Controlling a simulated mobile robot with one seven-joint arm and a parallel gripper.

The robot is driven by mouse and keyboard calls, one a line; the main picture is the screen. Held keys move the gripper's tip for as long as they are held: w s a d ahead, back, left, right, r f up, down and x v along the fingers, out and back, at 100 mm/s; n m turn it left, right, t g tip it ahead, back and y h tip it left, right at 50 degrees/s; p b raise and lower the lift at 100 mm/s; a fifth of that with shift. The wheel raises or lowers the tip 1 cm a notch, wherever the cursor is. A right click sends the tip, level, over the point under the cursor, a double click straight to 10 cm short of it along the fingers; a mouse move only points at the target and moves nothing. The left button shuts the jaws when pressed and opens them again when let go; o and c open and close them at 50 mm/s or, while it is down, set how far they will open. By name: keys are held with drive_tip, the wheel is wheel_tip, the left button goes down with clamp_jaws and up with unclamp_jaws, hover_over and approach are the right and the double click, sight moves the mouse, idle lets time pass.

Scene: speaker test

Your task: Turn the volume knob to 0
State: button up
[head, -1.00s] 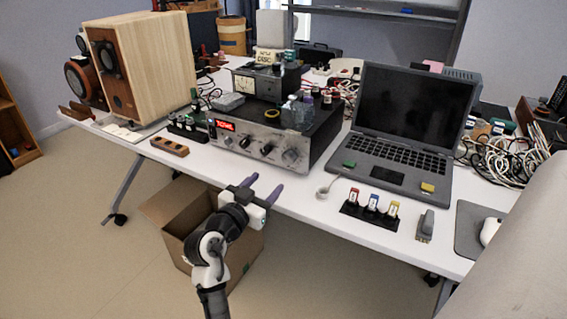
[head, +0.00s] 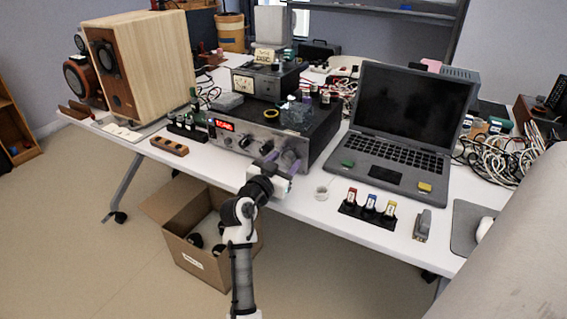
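The silver-fronted amplifier (head: 232,150) stands on the white table with a red lit display (head: 221,126). Its front carries a small knob (head: 228,141), black knobs (head: 244,143) and, at the right end, a larger knob seen in the earlier view. My gripper (head: 282,156) is at that right end, its purple fingers apart, and it hides most of the larger knob. I cannot tell whether the fingers touch it. Labels and the knob's pointer are too small to read.
A laptop (head: 405,110) stands open at the right. A holder with red, blue and yellow labelled items (head: 366,208) is on the front edge. A wooden speaker (head: 150,65) is at the left. Bottles and a glass jar (head: 297,117) sit on the amplifier. A cardboard box (head: 195,255) is below.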

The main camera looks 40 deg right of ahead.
drive_tip(key=c, duration=0.8)
drive_tip(key=shift+c, duration=0.2)
drive_tip(key=shift+n, duration=0.4)
drive_tip(key=n+p, duration=0.1)
drive_tip(key=n, duration=0.2)
drive_tip(key=shift+r+p, duration=0.1)
drive_tip(key=shift+p, duration=0.2)
drive_tip(key=n+p, duration=0.2)
drive_tip(key=n, duration=0.2)
drive_tip(key=n+p, duration=0.3)
drive_tip(key=n, duration=0.1)
drive_tip(key=shift+n, duration=0.4)
drive_tip(key=shift+n+p, duration=1.2)
drive_tip(key=shift+n, duration=0.6)
